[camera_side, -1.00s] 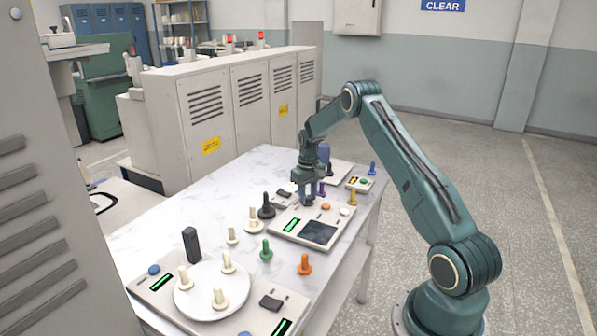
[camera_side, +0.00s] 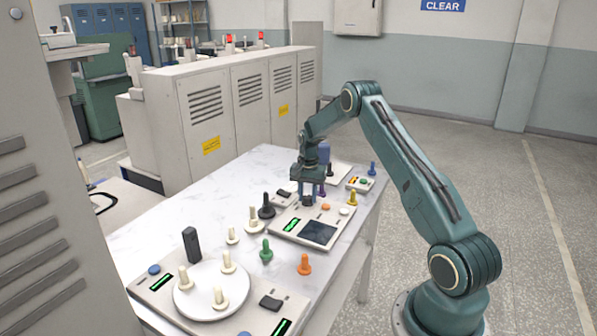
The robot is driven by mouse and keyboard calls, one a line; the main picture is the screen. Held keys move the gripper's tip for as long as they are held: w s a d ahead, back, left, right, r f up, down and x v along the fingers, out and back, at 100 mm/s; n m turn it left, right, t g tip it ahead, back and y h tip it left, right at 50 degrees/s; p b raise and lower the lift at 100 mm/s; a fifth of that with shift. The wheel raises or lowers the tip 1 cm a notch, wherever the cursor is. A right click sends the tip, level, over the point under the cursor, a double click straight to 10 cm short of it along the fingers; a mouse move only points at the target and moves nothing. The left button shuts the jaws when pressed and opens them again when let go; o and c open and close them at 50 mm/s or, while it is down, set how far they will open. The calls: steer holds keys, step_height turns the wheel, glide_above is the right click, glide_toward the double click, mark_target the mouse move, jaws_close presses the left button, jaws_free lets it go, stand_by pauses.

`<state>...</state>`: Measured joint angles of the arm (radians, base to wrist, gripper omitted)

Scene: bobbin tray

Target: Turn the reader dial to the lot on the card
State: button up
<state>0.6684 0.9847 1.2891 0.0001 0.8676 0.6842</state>
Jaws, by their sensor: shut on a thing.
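The reader (camera_side: 276,233) is a flat pale box on the marble-topped table. It has a green-lit display (camera_side: 291,225) and a dark square screen (camera_side: 319,232); their text is too small to read. My gripper (camera_side: 308,197) points straight down at the reader's back edge. It is shut on the dark dial (camera_side: 308,202), which is mostly hidden between the fingers. I cannot make out the dial's pointer or a lot card.
Around the reader stand a black bobbin (camera_side: 266,207), a green one (camera_side: 266,250), an orange one (camera_side: 304,265), a yellow one (camera_side: 352,198) and a purple one close behind my gripper. A round white plate (camera_side: 203,309) holds cream bobbins at the front left. The table (camera_side: 185,213) is clear at the back left.

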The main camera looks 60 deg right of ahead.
mark_target(308, 197)
steer(key=shift+m, duration=0.8)
steer(key=o, duration=1)
steer(key=shift+r, duration=0.1)
step_height(308, 197, up, 14)
steer(key=shift+f, duration=0.15)
steer(key=shift+a, duration=0.1)
